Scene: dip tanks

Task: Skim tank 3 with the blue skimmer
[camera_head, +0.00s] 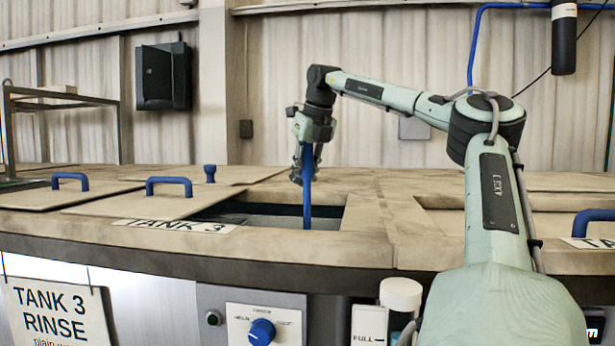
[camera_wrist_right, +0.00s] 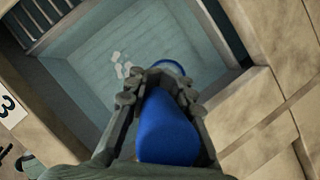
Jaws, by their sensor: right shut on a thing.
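My right gripper (camera_head: 307,158) is shut on the blue skimmer (camera_head: 308,192), whose handle points down into the opening of tank 3 (camera_head: 268,217). In the right wrist view the gripper (camera_wrist_right: 163,78) grips the thick blue handle (camera_wrist_right: 165,130). A blue rounded part of the skimmer (camera_wrist_right: 170,66) shows just beyond the fingers, over the tank's pale blue-grey inside (camera_wrist_right: 100,45). A few small whitish flecks (camera_wrist_right: 122,66) show in the tank. I cannot tell whether the skimmer touches the liquid. My left gripper is not in view.
A lid with a blue handle (camera_head: 169,187) lies left of the opening, with another blue-handled lid (camera_head: 70,182) farther left. A blue knob (camera_head: 210,174) stands behind. A white-capped container (camera_head: 400,294) stands at the front edge.

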